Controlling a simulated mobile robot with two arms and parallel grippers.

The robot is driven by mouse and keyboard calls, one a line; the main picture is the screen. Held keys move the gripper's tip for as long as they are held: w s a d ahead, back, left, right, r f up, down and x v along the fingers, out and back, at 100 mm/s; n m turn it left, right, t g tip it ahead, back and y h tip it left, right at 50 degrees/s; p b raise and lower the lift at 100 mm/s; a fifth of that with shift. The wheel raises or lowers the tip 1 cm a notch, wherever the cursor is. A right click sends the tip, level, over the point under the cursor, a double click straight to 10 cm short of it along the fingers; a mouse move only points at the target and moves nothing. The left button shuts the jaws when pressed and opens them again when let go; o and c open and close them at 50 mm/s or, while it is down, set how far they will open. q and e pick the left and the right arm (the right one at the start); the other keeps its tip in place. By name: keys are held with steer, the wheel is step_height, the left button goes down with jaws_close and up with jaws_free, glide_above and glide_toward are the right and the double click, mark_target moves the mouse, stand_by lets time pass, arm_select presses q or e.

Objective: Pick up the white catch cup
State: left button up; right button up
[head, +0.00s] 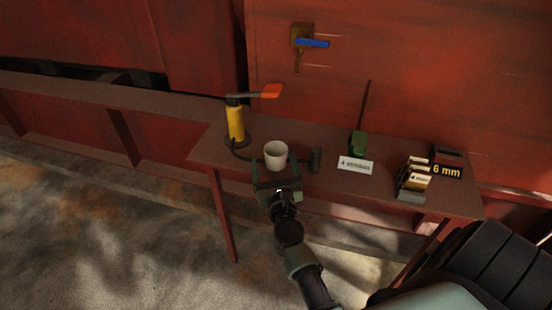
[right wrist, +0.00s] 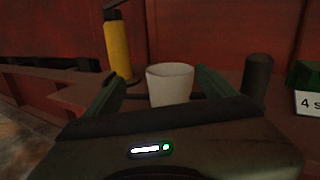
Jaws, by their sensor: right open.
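The white catch cup (head: 276,155) stands upright on the brown table (head: 213,151), near its front edge. My right gripper (head: 276,166) is open at the cup, with one finger to each side of it in the head view. In the right wrist view the cup (right wrist: 170,82) shows between the two green fingers (right wrist: 160,90), and its lower part is hidden behind the gripper body. I cannot tell whether the fingers touch it. My left gripper is not in view.
A yellow pump (head: 236,122) with an orange-tipped lever stands left of the cup. A dark cylinder (head: 316,160) stands close on its right. Further right are a white label (head: 355,165), a green oil can (head: 358,143) and a card holder (head: 412,195). A red wall rises behind.

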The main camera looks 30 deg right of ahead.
mark_target(275, 146)
steer(key=shift+d+f+m+g+h, duration=0.45)
steer(key=shift+d+m, duration=0.3)
steer(key=shift+m, duration=0.25)
steer(key=x, duration=0.7)
steer(key=shift+w+f+p, duration=0.15)
steer(key=shift+w+p, duration=0.2)
steer(key=shift+p, duration=0.05)
steer(key=c, duration=1.4)
